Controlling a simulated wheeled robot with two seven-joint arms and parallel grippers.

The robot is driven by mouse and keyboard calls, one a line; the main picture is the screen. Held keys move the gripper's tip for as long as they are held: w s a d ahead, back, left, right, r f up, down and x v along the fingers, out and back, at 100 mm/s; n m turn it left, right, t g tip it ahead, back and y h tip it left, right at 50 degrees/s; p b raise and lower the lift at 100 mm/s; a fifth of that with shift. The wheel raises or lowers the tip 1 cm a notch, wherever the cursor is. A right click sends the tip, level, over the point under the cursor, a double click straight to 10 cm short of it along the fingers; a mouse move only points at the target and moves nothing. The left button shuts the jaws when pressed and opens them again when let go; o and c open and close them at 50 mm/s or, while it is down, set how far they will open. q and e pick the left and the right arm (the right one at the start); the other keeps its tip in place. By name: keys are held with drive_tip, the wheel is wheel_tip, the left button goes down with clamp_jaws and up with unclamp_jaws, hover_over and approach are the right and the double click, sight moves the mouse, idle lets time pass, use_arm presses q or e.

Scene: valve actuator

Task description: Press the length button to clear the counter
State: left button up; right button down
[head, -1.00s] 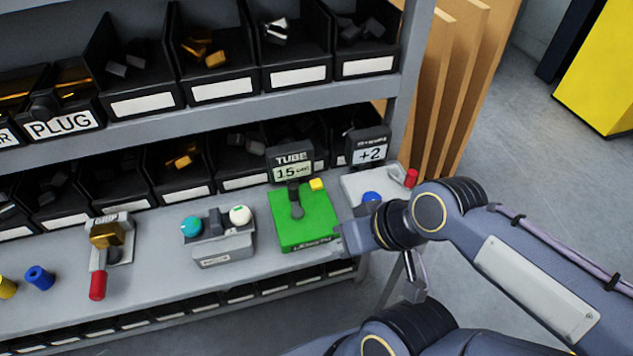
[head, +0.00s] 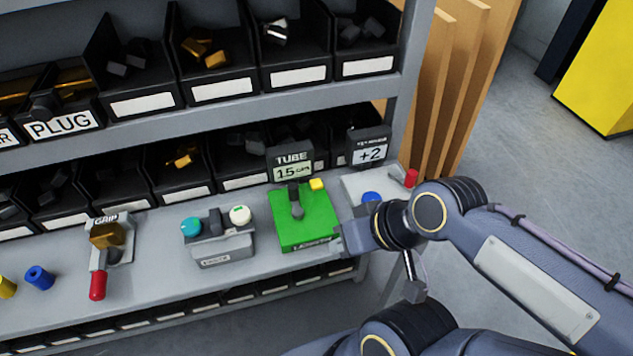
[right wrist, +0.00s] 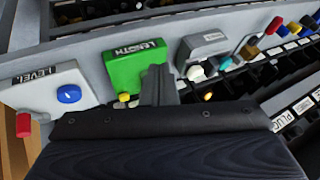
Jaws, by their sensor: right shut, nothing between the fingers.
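The green length box (head: 305,226) stands on the lower shelf with a yellow button (head: 317,184) at its back right corner. A dark lever stands on its top. Its display (head: 292,170) reads "TUBE" and "15 cm". In the right wrist view, the green box (right wrist: 128,72) and yellow button (right wrist: 124,97) lie beyond and left of my right gripper (right wrist: 158,82). The right gripper (head: 341,242) is shut and empty, close to the box's front right corner; I cannot tell whether it touches. My left gripper is not in view.
Right of the green box, a white level box (head: 352,187) has a blue button (head: 371,197), a red-tipped lever and a "+2" display (head: 369,153). A grey box (head: 222,248) with teal and white knobs stands left. The red-handled grip lever (head: 98,284) is farther left.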

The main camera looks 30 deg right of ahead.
idle(0.6)
drive_tip(key=w+r+m+p, duration=0.2)
drive_tip(key=w+r+m, duration=0.15)
drive_tip(key=w, duration=0.25)
drive_tip(key=m+t+p, duration=0.3)
drive_tip(key=m, duration=1.3)
hover_over(320, 184)
wheel_tip(320, 184, down, 3)
drive_tip(key=shift+d+f+y, duration=0.1)
drive_tip(key=shift+y, duration=0.2)
drive_tip(key=shift+f, duration=0.1)
wheel_tip(320, 184, down, 9)
drive_tip(key=b, duration=0.8)
drive_tip(key=shift+r, duration=0.2)
drive_tip(key=shift+f, duration=0.15)
drive_tip(key=shift+f+b, duration=0.25)
drive_tip(key=shift+b, duration=0.25)
